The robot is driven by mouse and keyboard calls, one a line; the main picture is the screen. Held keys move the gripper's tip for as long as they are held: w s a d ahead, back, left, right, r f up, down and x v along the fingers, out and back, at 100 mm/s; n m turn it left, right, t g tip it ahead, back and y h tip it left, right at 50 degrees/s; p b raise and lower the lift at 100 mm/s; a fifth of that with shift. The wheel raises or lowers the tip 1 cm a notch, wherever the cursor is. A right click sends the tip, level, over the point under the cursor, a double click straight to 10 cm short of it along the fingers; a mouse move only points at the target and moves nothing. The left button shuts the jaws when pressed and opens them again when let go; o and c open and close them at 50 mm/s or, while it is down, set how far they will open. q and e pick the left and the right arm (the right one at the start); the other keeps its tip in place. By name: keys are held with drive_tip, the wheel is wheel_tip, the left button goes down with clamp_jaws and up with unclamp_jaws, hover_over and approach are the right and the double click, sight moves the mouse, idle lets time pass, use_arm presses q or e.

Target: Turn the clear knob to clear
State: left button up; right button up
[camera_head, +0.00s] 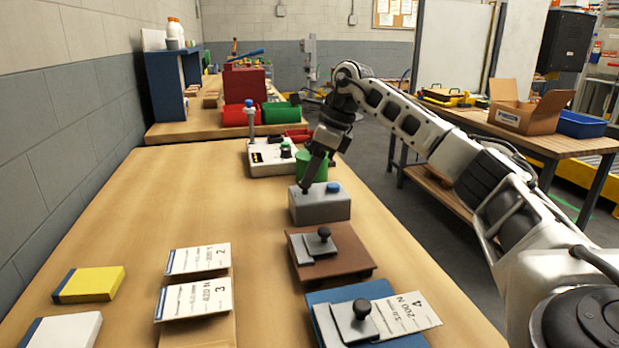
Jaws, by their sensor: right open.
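A small grey box (320,207) stands on the wooden bench, with a round blue knob (333,187) on its top right. No label reading "clear" is legible. My left gripper is out of view.
A green cylinder (312,165) stands behind the grey box. A brown plate (352,262) and a blue plate (405,340) with black-knobbed grey blocks lie in front. Numbered cards (195,298) and a yellow block (90,284) lie left. The bench's middle left is clear.

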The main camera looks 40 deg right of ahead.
drive_tip(key=shift+w+a+f, duration=0.2)
drive_tip(key=shift+f, duration=0.45)
drive_tip(key=c, duration=1)
